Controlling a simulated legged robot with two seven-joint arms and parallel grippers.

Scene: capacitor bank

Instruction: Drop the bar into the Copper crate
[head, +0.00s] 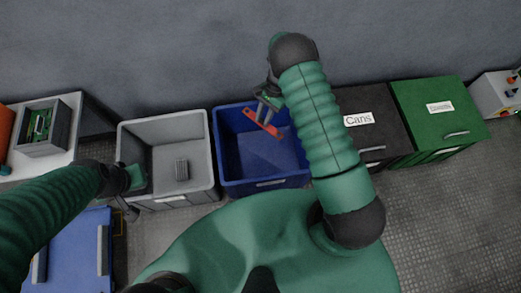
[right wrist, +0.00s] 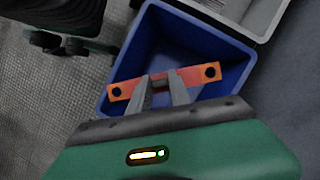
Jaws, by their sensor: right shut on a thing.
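The bar (head: 262,123) is a flat orange-red strip with a dark hole near each end. In the right wrist view the bar (right wrist: 192,79) lies across the fingers of my right gripper (right wrist: 160,84), which is shut on it. My right gripper (head: 266,105) holds the bar over the blue crate (head: 222,165). The blue crate also shows under the bar in the right wrist view (right wrist: 150,40). The label on its front is too small to read. My left gripper (head: 130,205) is at the front left of the grey crate; its fingers are not clear.
Right of my right arm stand a black box labelled Cans (head: 375,100) and a green box (head: 435,100). A white table (head: 70,130) with a circuit box stands at far left.

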